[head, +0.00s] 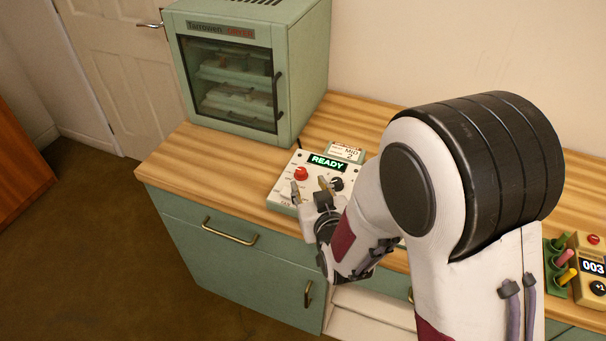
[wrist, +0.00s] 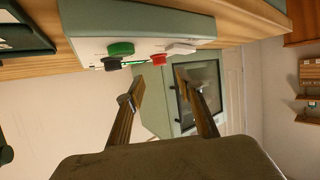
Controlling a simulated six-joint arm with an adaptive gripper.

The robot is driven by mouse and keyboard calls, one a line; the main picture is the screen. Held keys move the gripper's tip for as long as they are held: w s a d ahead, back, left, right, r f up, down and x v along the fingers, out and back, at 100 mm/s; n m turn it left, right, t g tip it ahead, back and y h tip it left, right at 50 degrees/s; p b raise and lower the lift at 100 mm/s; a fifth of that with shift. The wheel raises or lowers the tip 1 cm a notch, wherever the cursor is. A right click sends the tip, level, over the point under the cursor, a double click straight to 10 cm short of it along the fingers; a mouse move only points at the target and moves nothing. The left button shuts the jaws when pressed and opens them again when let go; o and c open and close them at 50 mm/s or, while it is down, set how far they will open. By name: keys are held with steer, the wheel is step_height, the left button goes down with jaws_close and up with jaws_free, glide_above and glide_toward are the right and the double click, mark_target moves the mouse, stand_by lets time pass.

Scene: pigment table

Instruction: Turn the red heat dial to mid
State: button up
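The control box (head: 284,188) is pale with a lit READY display (head: 328,162), and stands on the wooden counter. The red heat dial (head: 301,174) is at its left; a black knob (head: 337,184) is to the right. My gripper (head: 309,187) is over the front of the box, close to the red dial; contact cannot be told. In the wrist view my gripper's fingers (wrist: 158,84) are apart, with nothing between them. The red dial (wrist: 158,60) shows just beyond the tips. The dial's pointer and scale marks are too small to read. My arm hides the box's right part.
A card (head: 345,152) reading MID 3 stands behind the box. A green oven cabinet (head: 297,75) with a glass door stands behind left. At right are a green rack (head: 553,270) of coloured sticks and a counter device (head: 590,262) showing 003. The counter's left front is clear.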

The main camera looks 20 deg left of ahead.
mark_target(302, 172)
steer(key=shift+x, duration=3.75)
jaws_close()
